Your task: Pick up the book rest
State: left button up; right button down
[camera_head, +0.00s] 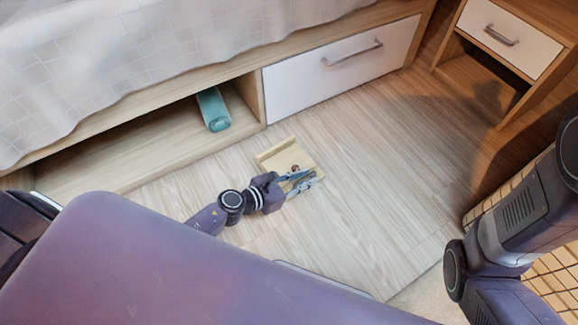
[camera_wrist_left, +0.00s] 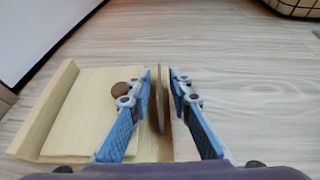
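The book rest (camera_head: 275,154) is a pale wooden piece lying on the floor in front of the bed. It has a raised ledge along one side and a brown round part on its face. In the left wrist view, the book rest (camera_wrist_left: 85,108) spreads to the left, and a thin upright edge of wood stands between my fingers. My left gripper (camera_head: 314,178) is at the book rest's near right side. In the left wrist view, its blue fingers (camera_wrist_left: 160,76) are open around that thin edge, with small gaps visible on both sides. My right gripper is out of view.
A white drawer (camera_head: 340,62) under the bed is closed. A teal object (camera_head: 213,109) lies in the open compartment beside it. A wooden nightstand (camera_head: 505,35) stands at the upper right. The floor right of the book rest is clear.

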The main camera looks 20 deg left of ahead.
pick_arm(q)
grip_shut()
jog(key=shift+r, duration=0.15)
